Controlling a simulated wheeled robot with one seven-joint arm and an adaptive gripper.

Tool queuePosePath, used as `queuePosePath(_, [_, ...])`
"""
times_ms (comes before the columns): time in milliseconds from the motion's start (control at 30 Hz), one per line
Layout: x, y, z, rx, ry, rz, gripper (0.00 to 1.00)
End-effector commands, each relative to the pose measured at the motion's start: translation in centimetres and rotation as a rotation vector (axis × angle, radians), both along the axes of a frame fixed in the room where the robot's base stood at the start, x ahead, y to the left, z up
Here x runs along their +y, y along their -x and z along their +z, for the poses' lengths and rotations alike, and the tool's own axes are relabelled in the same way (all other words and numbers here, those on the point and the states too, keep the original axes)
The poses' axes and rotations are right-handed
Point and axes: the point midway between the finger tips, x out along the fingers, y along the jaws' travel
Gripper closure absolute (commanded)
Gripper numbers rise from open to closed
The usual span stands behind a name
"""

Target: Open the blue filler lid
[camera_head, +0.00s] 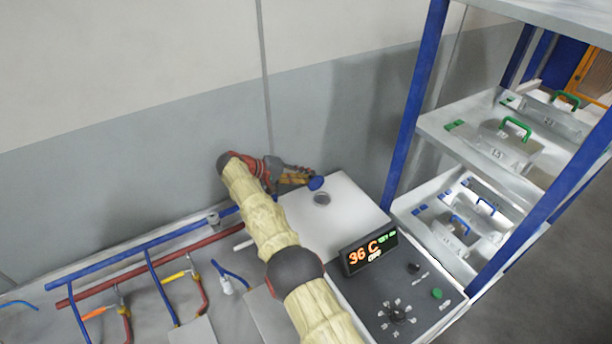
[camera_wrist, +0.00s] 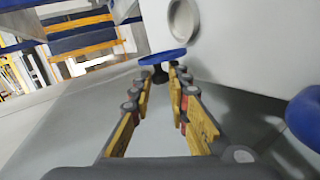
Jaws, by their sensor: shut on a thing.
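The blue filler lid (camera_head: 316,183) is a round disc off to the left of the round filler opening (camera_head: 321,199) on top of the white machine (camera_head: 345,212). My gripper (camera_head: 308,180) is at the lid, coming from the left. In the wrist view the lid (camera_wrist: 162,57) shows nearly edge-on at the fingertips, with a dark knob under it between them. My gripper (camera_wrist: 160,76) is shut on this knob. The opening (camera_wrist: 183,20) shows uncovered above and to the right of the lid, apart from it.
A blue-posted shelf (camera_head: 470,150) with handled boxes stands close on the right. Blue and red pipes (camera_head: 150,262) run along the wall at left.

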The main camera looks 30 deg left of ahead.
Motion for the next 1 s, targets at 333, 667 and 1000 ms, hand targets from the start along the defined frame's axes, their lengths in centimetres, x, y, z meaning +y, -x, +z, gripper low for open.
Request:
queuePosePath(333, [0.0, 0.0, 0.3, -0.003, -0.002, -0.001, 0.77])
queuePosePath(667, [0.0, 0.0, 0.1, 0.0, 0.0, -0.001, 0.64])
queuePosePath(1000, [0.0, 0.0, 1.4, -0.002, -0.003, -0.002, 0.64])
